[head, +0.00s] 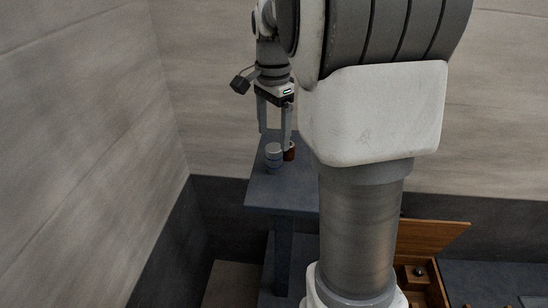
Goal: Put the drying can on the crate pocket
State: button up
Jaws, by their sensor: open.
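A small grey-blue can (273,160) with a pale top stands upright on the dark bench, and it may be the drying can. A smaller reddish-brown cup or can (291,151) stands just right of it, partly hidden by a finger. My gripper (275,141) points down over these two, open, with its fingers apart. Its right fingertip is close to both; I cannot tell whether it touches either. A wooden box (432,234) at the lower right may be the crate; my arm hides part of it, and its pockets are not clear.
The narrow dark bench (270,194) has a bare front part. My arm covers the middle of the view and hides the bench's right side. Walls stand close at left and behind. A dark surface (485,280) with small wooden pieces lies at the lower right.

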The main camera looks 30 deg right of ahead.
aim_at(274, 147)
notch_tip(274, 147, down, 6)
jog(key=shift+d+r+p, duration=0.1)
jog(key=shift+r+p, duration=0.05)
jog(key=shift+p, duration=0.3)
jog(key=shift+c, duration=0.2)
grip_shut()
